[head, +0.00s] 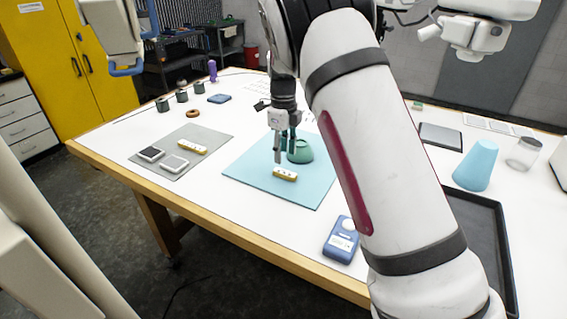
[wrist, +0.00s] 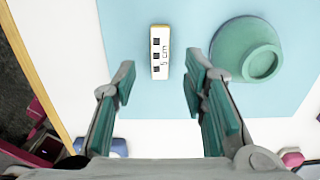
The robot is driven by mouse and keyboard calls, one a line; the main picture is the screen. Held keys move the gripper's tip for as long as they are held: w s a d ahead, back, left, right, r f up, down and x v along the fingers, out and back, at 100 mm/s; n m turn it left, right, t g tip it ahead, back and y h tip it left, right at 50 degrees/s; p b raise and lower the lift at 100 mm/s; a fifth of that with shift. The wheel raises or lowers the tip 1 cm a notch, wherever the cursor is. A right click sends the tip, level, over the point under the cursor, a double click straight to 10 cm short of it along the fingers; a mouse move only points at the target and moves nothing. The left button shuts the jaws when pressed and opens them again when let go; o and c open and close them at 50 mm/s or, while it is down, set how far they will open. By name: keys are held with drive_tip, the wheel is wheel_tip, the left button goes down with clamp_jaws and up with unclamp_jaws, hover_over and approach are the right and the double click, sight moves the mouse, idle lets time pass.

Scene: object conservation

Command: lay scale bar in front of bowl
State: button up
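The scale bar (head: 285,174) is a small block with a white top and yellow edges, lying flat on the light-blue mat (head: 255,168). In the wrist view the scale bar (wrist: 160,52) shows black squares and a "cm" marking. The green bowl (head: 304,155) is upside down on the same mat, just behind the bar in the head view. In the wrist view the bowl (wrist: 228,50) is right of the bar, with a gap between them. My gripper (wrist: 157,78) is open and empty above the mat; the bar shows beyond and between its fingers.
A grey mat (head: 215,133) at left holds a similar yellow-edged bar (head: 192,146) and two small plates. A blue handheld device (head: 341,242) lies near the front edge. A black tray (head: 509,290), a light-blue cone (head: 476,165) and a jar (head: 523,153) are at right.

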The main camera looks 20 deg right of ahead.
sight(283, 171)
drive_tip(key=s+d+r+n+t+y, duration=0.1)
drive_tip(key=s+r+n, duration=0.6)
drive_tip(key=r, duration=0.7)
drive_tip(key=s+r+n+t, duration=0.1)
drive_tip(key=s+r+n, duration=0.25)
drive_tip(key=s, duration=0.35)
drive_tip(key=s+r+n+t, duration=0.1)
drive_tip(key=s+r+n, duration=0.25)
drive_tip(key=s, duration=0.25)
drive_tip(key=s+f+n+t+h, duration=0.1)
drive_tip(key=s+f+n+t, duration=0.1)
drive_tip(key=s+n, duration=1.1)
drive_tip(key=s+f, duration=0.1)
drive_tip(key=s, duration=0.4)
drive_tip(key=shift+a+f, duration=0.15)
drive_tip(key=shift+a, duration=0.25)
